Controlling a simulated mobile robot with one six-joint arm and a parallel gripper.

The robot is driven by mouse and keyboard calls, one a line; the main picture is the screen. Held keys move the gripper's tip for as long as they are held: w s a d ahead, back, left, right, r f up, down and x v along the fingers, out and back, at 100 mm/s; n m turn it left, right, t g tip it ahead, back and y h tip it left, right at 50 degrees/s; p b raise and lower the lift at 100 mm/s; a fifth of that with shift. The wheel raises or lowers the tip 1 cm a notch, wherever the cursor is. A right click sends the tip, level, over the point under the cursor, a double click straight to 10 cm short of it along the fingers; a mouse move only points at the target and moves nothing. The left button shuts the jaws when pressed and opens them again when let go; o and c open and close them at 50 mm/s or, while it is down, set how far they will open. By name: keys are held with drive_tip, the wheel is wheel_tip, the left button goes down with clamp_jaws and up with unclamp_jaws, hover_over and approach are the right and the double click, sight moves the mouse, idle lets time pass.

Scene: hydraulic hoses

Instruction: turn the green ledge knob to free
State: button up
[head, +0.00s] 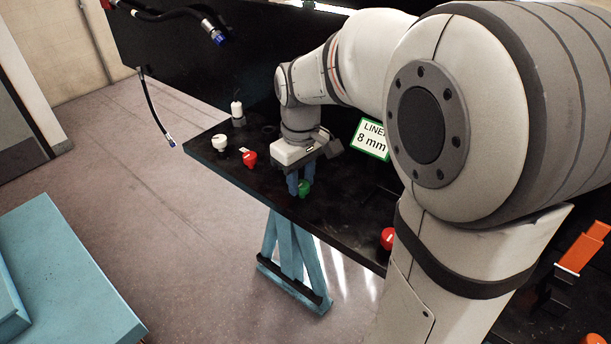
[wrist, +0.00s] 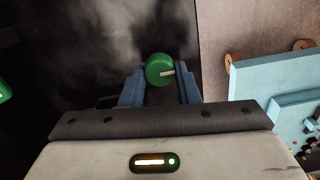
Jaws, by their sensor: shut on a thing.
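The green knob (head: 304,188) sits on the black ledge (head: 265,199), near its front edge. In the wrist view the green knob (wrist: 158,69) shows from above as a round cap with a pale pointer line toward the right. My gripper (head: 298,186) reaches down over it, with blue fingers on both sides. In the wrist view my gripper (wrist: 161,82) is shut on the knob, one finger at its left and one at its right. The lower part of the knob is hidden.
A red knob (head: 249,158) and a white knob (head: 220,143) stand left along the ledge. Another red knob (head: 388,238) is to the right. A green-bordered sign (head: 371,139) reads "LINE" and "8 mm". A hose (head: 155,110) hangs at the left. A blue table (head: 60,270) stands front left.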

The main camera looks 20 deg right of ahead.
sight(302, 183)
drive_tip(key=shift+s+f, duration=0.15)
drive_tip(key=o, duration=1)
drive_tip(key=shift+d, duration=0.1)
drive_tip(key=shift+r, duration=0.4)
wheel_tip(302, 183, up, 7)
drive_tip(key=shift+r, duration=0.15)
